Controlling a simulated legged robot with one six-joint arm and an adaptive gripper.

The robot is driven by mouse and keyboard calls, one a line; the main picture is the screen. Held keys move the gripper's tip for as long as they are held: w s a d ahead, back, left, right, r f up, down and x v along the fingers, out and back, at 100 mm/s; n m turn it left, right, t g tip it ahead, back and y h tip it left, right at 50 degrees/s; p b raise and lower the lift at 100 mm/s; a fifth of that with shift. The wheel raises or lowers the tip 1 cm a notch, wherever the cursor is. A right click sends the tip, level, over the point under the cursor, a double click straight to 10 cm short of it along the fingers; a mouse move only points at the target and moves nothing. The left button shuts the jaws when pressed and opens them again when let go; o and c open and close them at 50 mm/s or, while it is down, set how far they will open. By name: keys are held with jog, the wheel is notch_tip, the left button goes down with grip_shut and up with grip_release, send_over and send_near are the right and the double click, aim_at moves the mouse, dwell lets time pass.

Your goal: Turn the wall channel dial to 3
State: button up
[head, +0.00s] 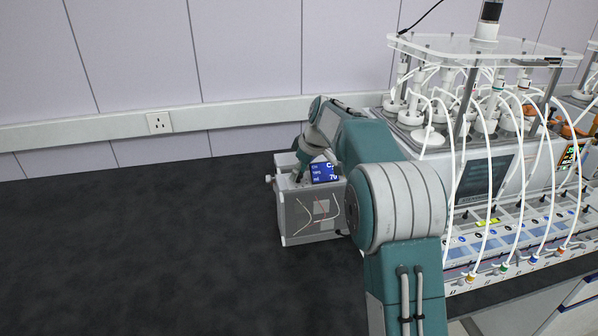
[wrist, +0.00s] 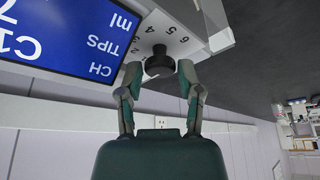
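The dial is a round black knob (wrist: 158,61) on the pale panel of a grey device, with printed numbers fanned around it; 2 to 6 can be made out, upside down. The knob's pointer is too dark to read. Beside it is a blue screen (wrist: 62,38) with CH, TIPS and ml. My gripper (wrist: 159,70) is open, with one fingertip on each side of the knob. Whether the tips touch it I cannot tell. In the head view the grey device (head: 312,214) stands on the bench; my arm hides the dial and most of the gripper there.
A large reactor unit (head: 490,180) with white tubes and a clear top plate stands close on the right of my arm. The dark bench (head: 140,250) is clear to the left. A wall rail with a socket (head: 159,122) runs behind.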

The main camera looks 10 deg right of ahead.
grip_shut()
jog(key=shift+m, duration=0.3)
jog(key=m+h, duration=0.1)
jog(key=m, duration=0.2)
jog(key=shift+s+a+t, duration=0.1)
jog(key=shift+t, duration=0.3)
jog(key=m+h, duration=0.1)
jog(key=m, duration=0.3)
jog(key=shift+h, duration=0.3)
jog(key=m+h, duration=0.1)
jog(key=m, duration=0.3)
jog(key=shift+a+f+h, duration=0.1)
jog(key=shift+a+h, duration=0.05)
jog(key=shift+h, duration=0.25)
jog(key=shift+m+h, duration=0.6)
jog(key=shift+m, duration=1.5)
